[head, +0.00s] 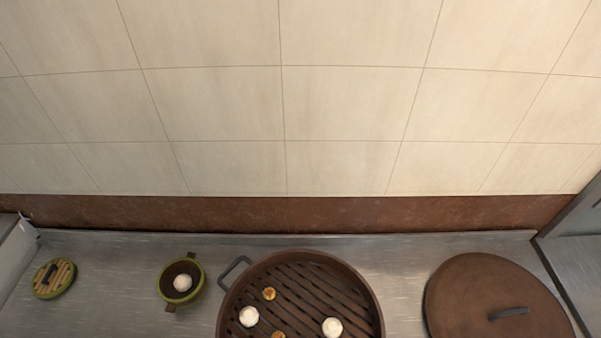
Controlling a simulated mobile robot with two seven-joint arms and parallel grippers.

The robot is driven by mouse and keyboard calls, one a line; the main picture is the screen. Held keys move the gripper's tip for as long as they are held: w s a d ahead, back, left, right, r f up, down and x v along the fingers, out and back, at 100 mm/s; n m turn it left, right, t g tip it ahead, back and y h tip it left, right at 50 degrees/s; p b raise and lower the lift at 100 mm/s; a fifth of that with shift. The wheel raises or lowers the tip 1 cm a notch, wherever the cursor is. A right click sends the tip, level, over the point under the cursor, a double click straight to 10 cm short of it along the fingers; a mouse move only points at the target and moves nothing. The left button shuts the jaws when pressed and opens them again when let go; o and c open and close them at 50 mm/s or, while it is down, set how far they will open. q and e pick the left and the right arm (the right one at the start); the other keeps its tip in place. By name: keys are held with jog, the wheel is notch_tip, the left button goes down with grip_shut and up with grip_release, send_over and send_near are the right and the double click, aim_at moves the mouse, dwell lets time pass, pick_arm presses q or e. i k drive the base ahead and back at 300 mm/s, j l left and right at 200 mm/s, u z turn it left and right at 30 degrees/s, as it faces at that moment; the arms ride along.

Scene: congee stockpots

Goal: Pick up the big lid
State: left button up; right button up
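The big lid (470,295) is a round, dark brown disc with a dark bar handle (508,313) on top. It lies on the metal counter at the lower right of the head view, and its lower edge is cut off by the frame. Neither of my grippers shows in the head view, so I cannot tell where they are relative to the lid.
A large brown steamer pot (372,293) with a slatted rack holds several buns and dumplings left of the lid. A small green pot (199,290) holds a white bun. A small green slatted lid (54,279) lies far left. A tiled wall (340,100) stands behind the counter (110,265).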

aim_at(476, 295)
jog(key=z, duration=1.75)
jog(key=k+u, duration=0.65)
jog(key=u, duration=0.2)
jog(key=k+j+u, duration=0.1)
jog(key=k+u, duration=0.3)
jog(key=i, duration=0.1)
